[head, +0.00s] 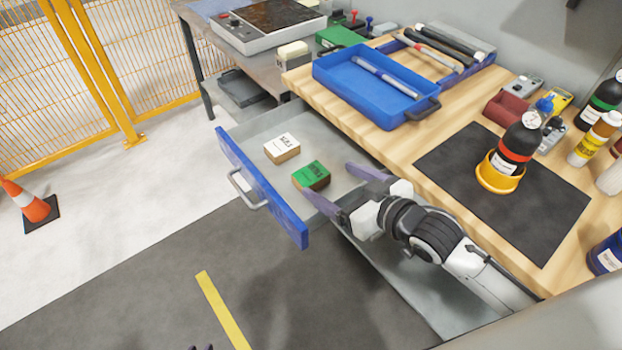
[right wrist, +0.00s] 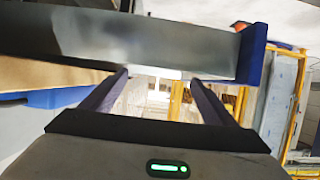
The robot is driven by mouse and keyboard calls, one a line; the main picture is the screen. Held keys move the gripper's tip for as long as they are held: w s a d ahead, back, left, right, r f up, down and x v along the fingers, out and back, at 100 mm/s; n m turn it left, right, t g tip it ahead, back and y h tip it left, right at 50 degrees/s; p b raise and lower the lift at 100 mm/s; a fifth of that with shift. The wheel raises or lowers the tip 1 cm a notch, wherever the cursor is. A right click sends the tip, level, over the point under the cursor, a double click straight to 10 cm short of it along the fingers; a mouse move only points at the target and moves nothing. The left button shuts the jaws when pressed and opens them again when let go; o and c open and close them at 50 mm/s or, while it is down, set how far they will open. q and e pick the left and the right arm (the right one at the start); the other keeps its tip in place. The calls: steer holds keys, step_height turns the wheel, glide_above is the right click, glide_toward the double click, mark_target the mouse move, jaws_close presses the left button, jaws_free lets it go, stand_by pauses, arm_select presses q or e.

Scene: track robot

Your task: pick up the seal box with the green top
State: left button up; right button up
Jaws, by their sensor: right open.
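The seal box with the green top (head: 311,175) lies in the open drawer (head: 240,130), towards its blue front. My right gripper (head: 325,176) is open, its fingers reaching over the drawer from the right. One fingertip shows close to the near-left side of the green-topped box; I cannot tell if it touches. In the right wrist view my right gripper (right wrist: 160,75) has its fingers apart with no box visible between them, and the drawer's grey wall (right wrist: 190,50) crosses above. Small dark tips at the head view's bottom edge may be my left gripper (head: 201,347).
A white-topped box (head: 282,148) lies in the drawer left of the green-topped one. The workbench (head: 400,145) above the drawer holds a blue tray (head: 335,75), a black mat (head: 450,175) and a bottle in a yellow holder (head: 499,172).

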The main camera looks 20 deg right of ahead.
mark_target(311, 173)
steer(key=shift+w+a+f, duration=0.15)
steer(key=shift+w+f, duration=0.2)
steer(key=shift+f, duration=0.2)
steer(key=shift+w+a+f, duration=0.1)
steer(key=shift+w+f, duration=0.25)
steer(key=shift+f, duration=0.15)
steer(key=x, duration=0.6)
steer(key=shift+b, duration=0.3)
steer(key=shift+c, duration=0.3)
steer(key=c, duration=1.1)
